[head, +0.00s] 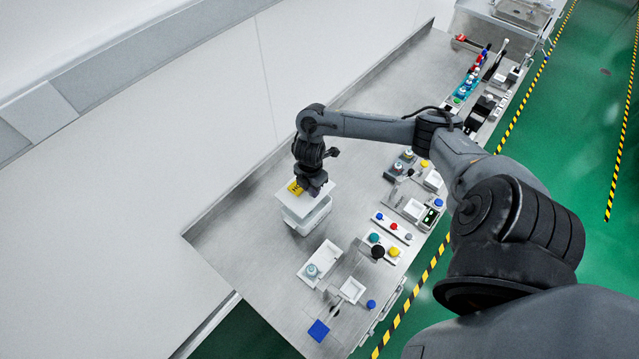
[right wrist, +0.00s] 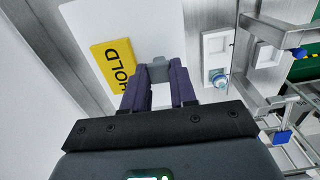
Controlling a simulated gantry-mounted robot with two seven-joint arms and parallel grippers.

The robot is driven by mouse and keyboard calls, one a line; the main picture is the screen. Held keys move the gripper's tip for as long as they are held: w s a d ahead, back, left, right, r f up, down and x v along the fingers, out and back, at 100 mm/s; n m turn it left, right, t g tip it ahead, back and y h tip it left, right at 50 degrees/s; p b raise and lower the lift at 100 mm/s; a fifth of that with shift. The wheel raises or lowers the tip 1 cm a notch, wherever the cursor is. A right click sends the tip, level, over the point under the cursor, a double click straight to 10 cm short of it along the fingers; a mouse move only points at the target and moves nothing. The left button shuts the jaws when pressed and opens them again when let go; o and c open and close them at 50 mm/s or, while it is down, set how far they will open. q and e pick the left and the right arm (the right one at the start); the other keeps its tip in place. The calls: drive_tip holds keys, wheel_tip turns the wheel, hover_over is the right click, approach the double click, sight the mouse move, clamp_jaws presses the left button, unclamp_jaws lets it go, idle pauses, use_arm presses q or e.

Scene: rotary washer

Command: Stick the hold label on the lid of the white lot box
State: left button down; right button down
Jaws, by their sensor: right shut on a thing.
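The white lot box (head: 306,222) stands on the steel table in the head view, with a flat white lid (head: 317,194) over it. I cannot tell whether the lid rests fully on the box. The yellow hold label (head: 294,187) lies on the lid near its left edge. Its black HOLD lettering shows in the right wrist view (right wrist: 110,62). My right gripper (head: 315,190) is over the lid beside the label. In the right wrist view its fingers are shut on a small grey block (right wrist: 158,71). Whether the block is fixed to the lid is unclear. My left gripper is out of view.
A white tray (head: 309,276) with a blue-capped jar stands in front of the box. Racks and trays with coloured caps line the table's right side, and a blue square (head: 318,330) lies at the near end. The table (head: 240,222) left of the box is clear.

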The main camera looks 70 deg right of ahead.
sight(312, 200)
drive_tip(key=shift+f+b, duration=2.8)
drive_tip(key=shift+b, duration=0.05)
drive_tip(key=shift+f+b, duration=0.5)
drive_tip(key=shift+f, duration=0.4)
drive_tip(key=shift+f+p, duration=0.3)
drive_tip(key=shift+f, duration=0.2)
drive_tip(key=c, duration=0.8)
unclamp_jaws()
drive_tip(key=shift+r, duration=0.1)
